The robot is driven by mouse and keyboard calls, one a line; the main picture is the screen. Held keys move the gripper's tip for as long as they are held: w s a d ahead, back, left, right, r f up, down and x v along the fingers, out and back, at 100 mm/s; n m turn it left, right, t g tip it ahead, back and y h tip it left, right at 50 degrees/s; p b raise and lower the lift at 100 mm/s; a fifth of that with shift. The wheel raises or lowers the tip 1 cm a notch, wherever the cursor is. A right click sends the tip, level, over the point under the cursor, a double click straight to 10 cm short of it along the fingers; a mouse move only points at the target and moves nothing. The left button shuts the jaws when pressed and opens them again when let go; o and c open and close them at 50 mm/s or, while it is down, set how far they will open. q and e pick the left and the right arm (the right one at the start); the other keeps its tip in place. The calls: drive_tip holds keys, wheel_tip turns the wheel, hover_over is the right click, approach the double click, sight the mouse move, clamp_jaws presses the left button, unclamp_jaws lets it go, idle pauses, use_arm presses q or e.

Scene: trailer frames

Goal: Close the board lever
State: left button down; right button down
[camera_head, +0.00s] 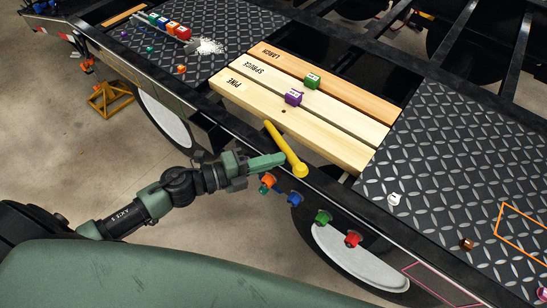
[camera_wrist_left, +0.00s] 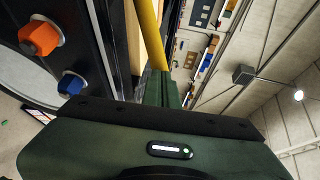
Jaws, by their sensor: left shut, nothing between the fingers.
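The board lever is a yellow bar (camera_head: 283,146) on the trailer frame's near side, at the edge of the wooden boards. It slants from upper left to a round yellow end at lower right. It also shows as a yellow bar at the top of the left wrist view (camera_wrist_left: 149,35). My left gripper (camera_head: 283,158) is shut and empty, its green fingers beside the lever; I cannot tell whether they touch it. In the left wrist view the green fingers (camera_wrist_left: 164,88) reach up close to the bar. My right gripper is not in view.
Three boards, marked larch, spruce and pine (camera_head: 275,106), span the frame, with a green cube (camera_head: 312,81) and a purple cube (camera_head: 293,98) on them. Orange, blue (camera_head: 295,199), green and red knobs line the side rail. Dark tread plates (camera_head: 440,150) lie either side.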

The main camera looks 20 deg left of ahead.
use_arm(q)
drive_tip(key=shift+d+r, duration=0.1)
drive_tip(key=w+d+n+t+y+p, duration=0.2)
drive_tip(key=d+n+y, duration=0.1)
drive_tip(key=w+d+n+t+y+p, duration=0.1)
drive_tip(key=d+y+p, duration=0.1)
drive_tip(key=shift+w+d+n+t, duration=0.15)
drive_tip(key=shift+n+t, duration=0.25)
drive_tip(key=shift+w+d+n+t+y, duration=0.35)
drive_tip(key=shift+w+y, duration=0.2)
drive_tip(key=shift+y, duration=0.25)
drive_tip(key=shift+w+d, duration=0.45)
drive_tip(key=shift+w, duration=0.05)
drive_tip(key=shift+s+a, duration=0.1)
